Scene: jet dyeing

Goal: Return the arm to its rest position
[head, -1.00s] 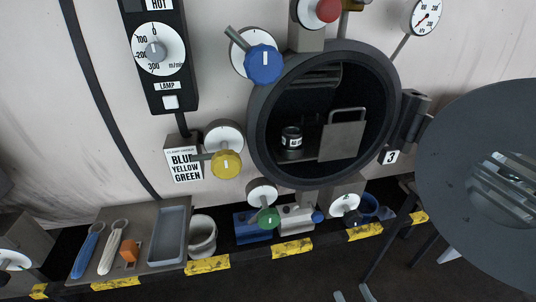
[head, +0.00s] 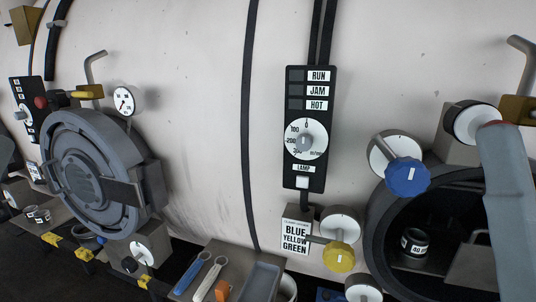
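Neither of my grippers shows in the head view. A smooth grey-blue link, which looks like part of my own arm, stands at the right edge and runs down out of the picture. Whether the arm is at rest cannot be told.
A control panel (head: 308,135) hangs on the pale wall mid-picture, above a blue knob (head: 407,177) and yellow knob (head: 339,256). A closed round door (head: 90,172) is at left.

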